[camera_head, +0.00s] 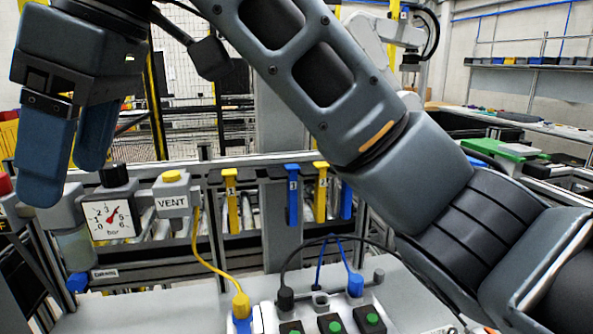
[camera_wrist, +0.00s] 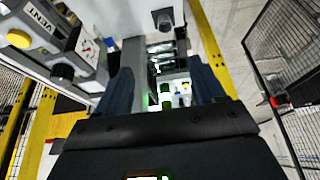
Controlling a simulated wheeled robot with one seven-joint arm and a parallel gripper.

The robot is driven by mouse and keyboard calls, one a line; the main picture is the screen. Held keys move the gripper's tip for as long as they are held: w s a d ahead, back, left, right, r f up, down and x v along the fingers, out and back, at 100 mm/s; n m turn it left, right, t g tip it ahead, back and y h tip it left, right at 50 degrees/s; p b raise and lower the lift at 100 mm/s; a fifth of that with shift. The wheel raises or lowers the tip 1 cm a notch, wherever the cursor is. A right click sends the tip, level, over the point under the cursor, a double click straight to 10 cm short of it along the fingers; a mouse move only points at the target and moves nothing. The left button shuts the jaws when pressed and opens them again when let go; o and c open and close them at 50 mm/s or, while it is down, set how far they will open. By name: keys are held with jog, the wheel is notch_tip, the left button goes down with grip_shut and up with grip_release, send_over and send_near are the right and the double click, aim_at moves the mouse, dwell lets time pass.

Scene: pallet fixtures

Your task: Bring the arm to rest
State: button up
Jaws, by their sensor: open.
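My gripper (camera_head: 68,160) is at the upper left of the head view, with its two blue fingers pointing down. The fingers stand apart with nothing between them. They hang in front of and above the left end of the panel, close to the pressure gauge (camera_head: 112,218); I cannot tell whether a finger touches anything there. My arm crosses the head view from the lower right to the top. In the wrist view the gripper (camera_wrist: 163,90) shows both blue fingers spread, with an empty gap. The gauge also shows in the wrist view (camera_wrist: 86,46), tilted.
A yellow-topped VENT block (camera_head: 172,203) stands right of the gauge. Yellow and blue cables run to plugs (camera_head: 241,305) near green buttons (camera_head: 330,323). Blue and yellow tags (camera_head: 292,195) hang on the rail behind. A yellow post (camera_wrist: 215,45) and mesh fence (camera_wrist: 285,75) show in the wrist view.

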notch_tip(320, 180, down, 18)
jog(key=w+a+f+m+t+y, duration=0.1)
jog(key=w+a+m+t+y, duration=0.15)
jog(key=m+y, duration=0.6)
jog(key=s+d+f+m+t+h, duration=0.25)
jog(key=d+f+m+t, duration=0.7)
jog(key=d+f, duration=0.6)
jog(key=s+d+f+m+t+h, duration=0.1)
jog(key=s+d+f+m+h, duration=0.15)
jog(key=s+d, duration=0.5)
jog(key=s+d+f+m+t+h, duration=0.2)
jog(key=s+d+f+h, duration=0.15)
jog(key=s+d, duration=0.35)
jog(key=s+d+r+n+h, duration=0.2)
jog(key=s+d+r+h, duration=0.2)
jog(key=s+d+r, duration=0.3)
jog(key=s+d, duration=0.5)
jog(key=s, duration=0.2)
jog(key=shift+s+t+h+b, duration=0.3)
jog(key=shift+t+b, duration=0.05)
jog(key=shift+t, duration=0.05)
